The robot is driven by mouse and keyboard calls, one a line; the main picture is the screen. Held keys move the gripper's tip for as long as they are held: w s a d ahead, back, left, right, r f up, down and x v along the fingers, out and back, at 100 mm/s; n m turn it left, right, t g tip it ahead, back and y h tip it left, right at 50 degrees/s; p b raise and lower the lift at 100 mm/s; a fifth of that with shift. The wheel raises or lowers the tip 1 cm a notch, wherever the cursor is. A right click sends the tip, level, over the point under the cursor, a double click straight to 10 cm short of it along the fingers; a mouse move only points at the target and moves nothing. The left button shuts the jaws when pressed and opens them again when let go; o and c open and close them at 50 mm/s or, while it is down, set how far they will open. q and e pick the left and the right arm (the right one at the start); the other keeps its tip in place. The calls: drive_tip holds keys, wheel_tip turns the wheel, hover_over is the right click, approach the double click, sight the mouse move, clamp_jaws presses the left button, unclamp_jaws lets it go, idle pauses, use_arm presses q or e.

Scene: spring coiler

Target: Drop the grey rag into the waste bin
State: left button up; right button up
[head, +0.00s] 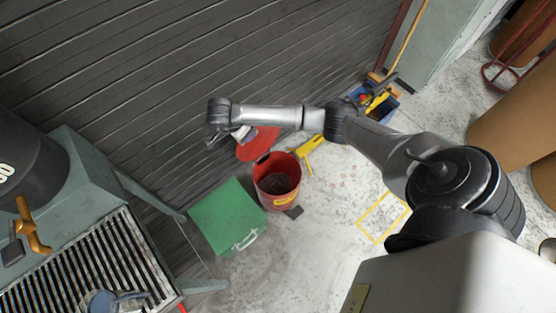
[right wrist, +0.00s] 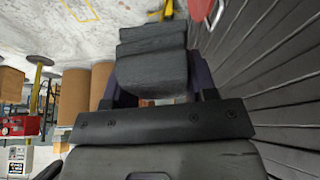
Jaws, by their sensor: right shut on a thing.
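The waste bin (head: 277,180) is a red bucket with a yellow label, standing open on the floor near the dark wall. Its red lid (head: 262,143) is tilted up behind the mouth. My right gripper (head: 222,139) is beside the lid, to the upper left of the bin's mouth. In the right wrist view it is shut on a dark grey folded piece, which looks like the grey rag (right wrist: 152,72). The rag is hard to make out in the head view. A red part of the bin or lid shows at the top right of the wrist view. My left gripper is out of view.
A green case (head: 222,215) lies left of the bin. A yellow tool or stand (head: 312,150) is on its right. A slatted bench (head: 85,262) fills the lower left. A blue crate (head: 378,103) stands farther back. Floor right of the bin is mostly clear.

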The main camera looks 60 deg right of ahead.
drive_tip(key=s+d+f+m+g+y+b, duration=0.1)
drive_tip(key=s+d+f+m+b, duration=0.2)
drive_tip(key=f+b, duration=0.5)
drive_tip(key=s+d+f+m+g+y+b, duration=0.1)
drive_tip(key=s+d+f+m+b, duration=0.2)
drive_tip(key=f+b, duration=0.6)
drive_tip(key=s+d+f+m+g+y+b, duration=0.1)
drive_tip(key=d+f+m+b, duration=0.3)
drive_tip(key=f, duration=1.8)
drive_tip(key=s+m+b, duration=0.1)
drive_tip(key=b, duration=0.4)
drive_tip(key=shift+s+m, duration=0.4)
drive_tip(key=o, duration=1)
drive_tip(key=shift+r, duration=0.1)
